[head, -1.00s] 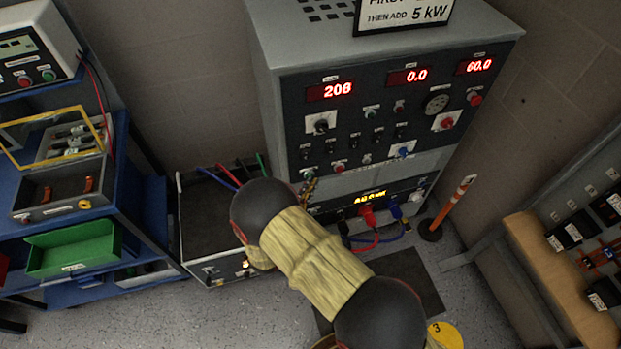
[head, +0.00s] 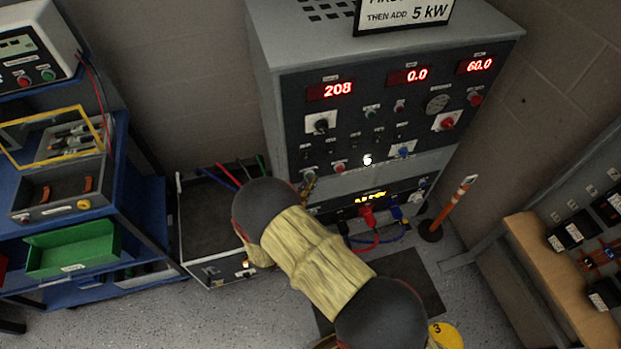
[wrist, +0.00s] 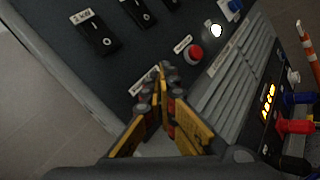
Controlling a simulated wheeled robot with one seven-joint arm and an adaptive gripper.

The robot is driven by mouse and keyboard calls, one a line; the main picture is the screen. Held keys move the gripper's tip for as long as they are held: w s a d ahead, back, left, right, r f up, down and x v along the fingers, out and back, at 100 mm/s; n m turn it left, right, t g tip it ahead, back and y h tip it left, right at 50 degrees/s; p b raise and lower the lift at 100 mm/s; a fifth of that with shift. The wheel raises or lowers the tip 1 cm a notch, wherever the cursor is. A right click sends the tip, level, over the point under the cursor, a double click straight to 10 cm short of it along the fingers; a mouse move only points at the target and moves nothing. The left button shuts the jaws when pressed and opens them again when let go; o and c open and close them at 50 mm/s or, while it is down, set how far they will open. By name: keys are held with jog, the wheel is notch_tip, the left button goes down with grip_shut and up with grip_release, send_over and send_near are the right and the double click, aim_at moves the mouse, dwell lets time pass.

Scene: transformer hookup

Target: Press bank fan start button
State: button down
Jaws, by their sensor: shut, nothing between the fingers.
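The load bank panel (head: 420,160) stands upright in front of me. In the wrist view my gripper (wrist: 160,80) is shut and empty, its yellow fingers pointing at the lower panel beside a small white label (wrist: 143,80). In the head view the gripper (head: 308,184) is at the panel's lower left. The button at the fingertips is mostly hidden, and I cannot tell whether they touch it. A red button (head: 339,167) sits just to the right, also in the wrist view (wrist: 195,53). A round lamp (head: 367,160) beyond it glows white, also in the wrist view (wrist: 215,30).
Rocker switches (wrist: 97,34) lie above the fingers. Red and blue plugs (head: 368,215) with cables stick out below. An open case (head: 215,225) stands left on the floor, an orange post (head: 452,205) right. A wooden-topped bench (head: 560,275) is at far right.

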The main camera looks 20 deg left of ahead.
jog(key=shift+s+d, duration=0.45)
jog(key=shift+s, duration=0.25)
jog(key=s+d+p, duration=0.1)
jog(key=s+d, duration=0.2)
jog(key=s, duration=0.2)
dwell(0.6)
dwell(0.7)
